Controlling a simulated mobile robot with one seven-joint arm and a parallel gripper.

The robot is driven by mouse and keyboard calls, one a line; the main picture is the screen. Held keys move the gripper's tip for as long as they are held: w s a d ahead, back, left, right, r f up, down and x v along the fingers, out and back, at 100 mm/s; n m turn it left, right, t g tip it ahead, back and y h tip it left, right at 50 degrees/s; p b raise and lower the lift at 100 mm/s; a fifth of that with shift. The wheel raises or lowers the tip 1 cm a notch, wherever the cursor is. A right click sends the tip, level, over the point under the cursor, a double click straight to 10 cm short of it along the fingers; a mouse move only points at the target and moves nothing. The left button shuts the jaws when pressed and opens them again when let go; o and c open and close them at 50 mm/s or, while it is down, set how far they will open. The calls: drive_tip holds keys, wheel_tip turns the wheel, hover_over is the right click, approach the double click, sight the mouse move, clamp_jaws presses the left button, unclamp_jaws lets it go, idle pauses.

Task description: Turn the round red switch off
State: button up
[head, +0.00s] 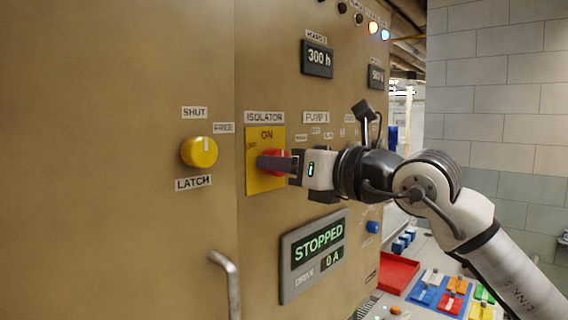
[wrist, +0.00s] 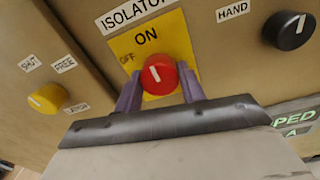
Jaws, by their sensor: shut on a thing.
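The round red switch (wrist: 168,77) sits on a yellow plate (wrist: 186,42) marked ON at the top and OFF at the upper left, under an ISOLATOR label. Its white mark points up and slightly left, towards ON. My gripper (wrist: 160,88) is shut on the switch, one finger on each side of it. In the head view, my gripper (head: 273,162) reaches in from the right and hides much of the red switch (head: 281,153). The yellow plate (head: 252,179) is flat on the cabinet front.
A yellow latch knob (head: 199,152) is to the left, marked SHUT and FREE. A black HAND knob (wrist: 288,31) is to the right. Below are a display (head: 315,253) reading STOPPED, 0 A, and a door handle (head: 228,282). A red tray (head: 397,272) lies at lower right.

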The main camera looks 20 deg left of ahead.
drive_tip(key=shift+n+b, duration=0.35)
drive_tip(key=shift+n, duration=0.05)
drive_tip(key=shift+n+b, duration=2.9)
drive_tip(key=shift+n, duration=5.6)
drive_tip(key=o, duration=1)
drive_tip(key=shift+c, duration=0.2)
drive_tip(key=b+v, duration=0.3)
drive_tip(key=v, duration=1.1)
drive_tip(key=shift+r+b, duration=0.2)
drive_tip(key=shift+b, duration=0.1)
